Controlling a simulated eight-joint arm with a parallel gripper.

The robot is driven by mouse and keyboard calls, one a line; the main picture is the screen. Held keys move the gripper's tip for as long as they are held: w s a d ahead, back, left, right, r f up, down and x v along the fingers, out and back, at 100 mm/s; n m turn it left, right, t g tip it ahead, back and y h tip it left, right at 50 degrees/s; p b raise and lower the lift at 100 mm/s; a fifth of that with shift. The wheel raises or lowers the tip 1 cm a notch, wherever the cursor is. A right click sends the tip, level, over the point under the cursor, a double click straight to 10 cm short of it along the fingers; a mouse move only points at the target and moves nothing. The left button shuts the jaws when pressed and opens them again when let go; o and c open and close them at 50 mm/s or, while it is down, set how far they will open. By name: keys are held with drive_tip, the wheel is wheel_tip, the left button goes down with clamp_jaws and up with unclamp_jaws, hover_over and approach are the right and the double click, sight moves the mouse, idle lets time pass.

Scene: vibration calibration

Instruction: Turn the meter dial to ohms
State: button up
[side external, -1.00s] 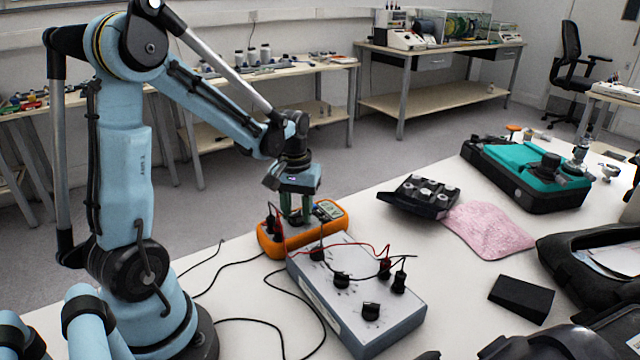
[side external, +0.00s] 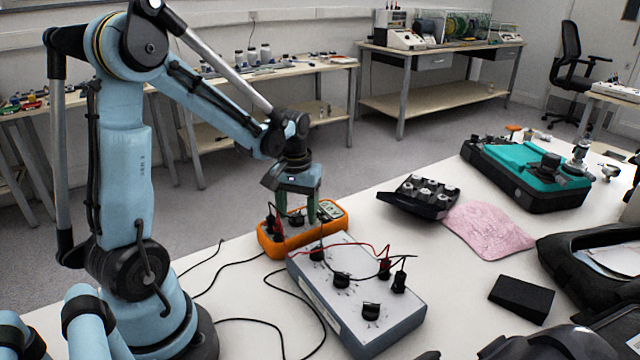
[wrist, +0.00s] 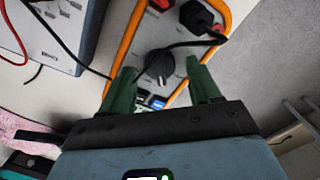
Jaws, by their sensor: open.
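The orange meter (side external: 268,246) lies on the white table, left of centre in the side view and at the top of the wrist view (wrist: 118,52). Its black round dial (wrist: 160,66) shows in the wrist view, with a dark lead passing close by it. My gripper (side external: 296,218) is over the meter, pointing down. Its green fingers (wrist: 163,80) are open and spread to either side of the dial, with nothing between them that they grip. I cannot tell how low the fingertips are against the dial. The dial's markings are too small to read.
A grey box with black knobs (side external: 345,262) stands right beside the meter. Red and black leads (side external: 360,247) run between them. A black case with knobs (side external: 420,196), a pink cloth (side external: 487,231) and a black block (side external: 521,300) lie further right.

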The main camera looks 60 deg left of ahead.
sight(297, 213)
drive_tip(key=shift+r, duration=0.1)
wheel_tip(297, 213, up, 12)
idle(0.6)
